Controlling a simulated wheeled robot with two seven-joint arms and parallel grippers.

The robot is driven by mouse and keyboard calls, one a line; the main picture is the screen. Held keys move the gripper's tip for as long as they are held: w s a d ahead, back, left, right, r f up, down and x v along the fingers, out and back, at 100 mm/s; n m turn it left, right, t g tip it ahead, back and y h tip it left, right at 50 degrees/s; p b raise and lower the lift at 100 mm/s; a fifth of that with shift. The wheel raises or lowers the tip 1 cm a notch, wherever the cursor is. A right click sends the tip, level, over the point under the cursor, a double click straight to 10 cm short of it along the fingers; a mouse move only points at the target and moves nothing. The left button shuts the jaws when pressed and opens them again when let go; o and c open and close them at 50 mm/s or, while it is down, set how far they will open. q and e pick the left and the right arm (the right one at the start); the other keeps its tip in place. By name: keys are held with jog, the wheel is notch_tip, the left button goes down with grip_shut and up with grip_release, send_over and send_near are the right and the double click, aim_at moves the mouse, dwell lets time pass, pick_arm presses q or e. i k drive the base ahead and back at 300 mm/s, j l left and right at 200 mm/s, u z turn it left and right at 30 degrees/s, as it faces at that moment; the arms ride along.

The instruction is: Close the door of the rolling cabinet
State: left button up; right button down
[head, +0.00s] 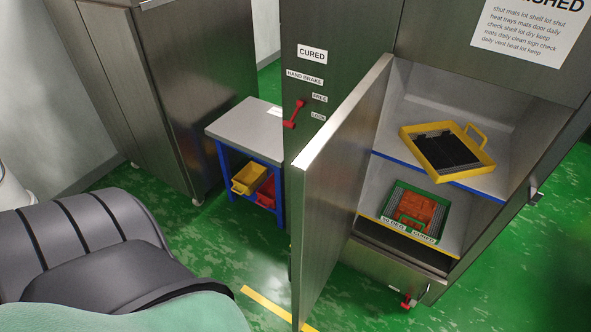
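The rolling cabinet (340,40) is a tall grey metal cabinet at the right. Its door (345,185) stands wide open, hinged at the left of the opening, with its free edge towards me. Inside, a yellow tray (479,168) with dark contents sits askew on the upper, blue-edged shelf (390,143). Its front corner is close to the shelf's front edge; I cannot tell if it sticks out. A green tray (443,209) with orange-red contents lies on the lower, yellow-edged shelf (372,202). Neither of my grippers is in view.
A red hand brake lever (293,114) is on the cabinet front beside FREE and LOCK labels. A blue-legged bench (240,125) with yellow and red bins stands left of the door. Green floor (240,260) shows left of the door.

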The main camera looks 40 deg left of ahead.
aim_at(328, 176)
jog(key=i+j+z, duration=0.1)
jog(key=j, duration=0.45)
jog(key=i+j, duration=0.1)
jog(key=j, duration=0.4)
jog(key=i+j+z, duration=0.15)
jog(key=j, duration=0.4)
jog(key=k+j, duration=0.15)
jog(key=k, duration=0.15)
